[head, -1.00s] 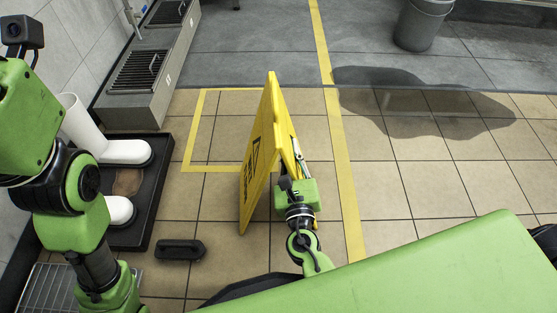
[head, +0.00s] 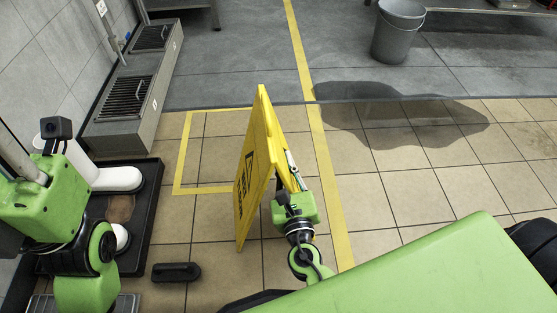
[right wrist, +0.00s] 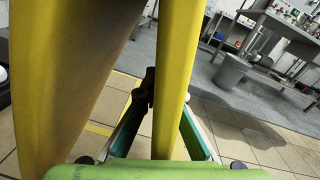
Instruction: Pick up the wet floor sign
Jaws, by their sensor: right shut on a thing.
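The yellow wet floor sign (head: 252,180) is upright in the middle of the head view, its lettered face to the left and its panels close together at the top. I cannot tell whether its lower edge touches the floor. My right gripper (head: 291,180) is shut on the sign's right-hand panel. In the right wrist view, that panel (right wrist: 177,75) runs between the fingers of the gripper (right wrist: 160,125), and the other panel (right wrist: 65,80) fills the left. My left gripper (head: 22,160) is partly visible at the left edge, away from the sign; its fingertips are cut off.
A black tray (head: 140,225) with white boots (head: 118,179) lies at left, near a black floor object (head: 176,272). A drain bench (head: 150,110) stands behind. A grey bucket (head: 397,35) stands far right. A dark wet patch (head: 400,120) covers the floor right of the yellow tape (head: 318,130).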

